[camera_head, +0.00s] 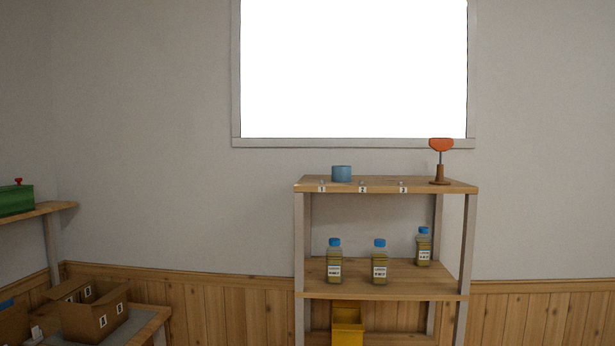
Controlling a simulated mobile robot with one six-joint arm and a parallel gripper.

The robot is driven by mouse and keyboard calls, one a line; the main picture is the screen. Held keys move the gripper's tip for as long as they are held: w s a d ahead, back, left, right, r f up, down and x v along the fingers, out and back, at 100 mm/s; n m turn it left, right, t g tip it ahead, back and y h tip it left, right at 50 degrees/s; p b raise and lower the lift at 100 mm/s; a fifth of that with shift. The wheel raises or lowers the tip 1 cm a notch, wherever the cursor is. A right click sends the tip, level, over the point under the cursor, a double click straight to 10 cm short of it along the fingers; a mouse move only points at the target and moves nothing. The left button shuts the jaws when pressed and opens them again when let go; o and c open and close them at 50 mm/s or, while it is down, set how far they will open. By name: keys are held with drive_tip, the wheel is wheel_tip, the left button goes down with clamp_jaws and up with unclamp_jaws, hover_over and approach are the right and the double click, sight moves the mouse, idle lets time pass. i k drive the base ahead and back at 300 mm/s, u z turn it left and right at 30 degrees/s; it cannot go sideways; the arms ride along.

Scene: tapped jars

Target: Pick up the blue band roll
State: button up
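A blue band roll (342,173) stands on the top board of a wooden shelf (418,185), towards its left side, behind the labels 1 and 2. It is a short blue cylinder, and its outer side shows. My gripper is not in view.
An orange-red paddle on a brown stand (438,175) is at the top board's right end. Blue-capped jars (334,262) stand on the middle board. A yellow bin (347,325) is below. Cardboard boxes (95,315) and a green box (16,200) are at left.

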sight(340, 173)
drive_tip(key=u, duration=0.1)
drive_tip(key=i, duration=1.2)
drive_tip(key=u, duration=0.15)
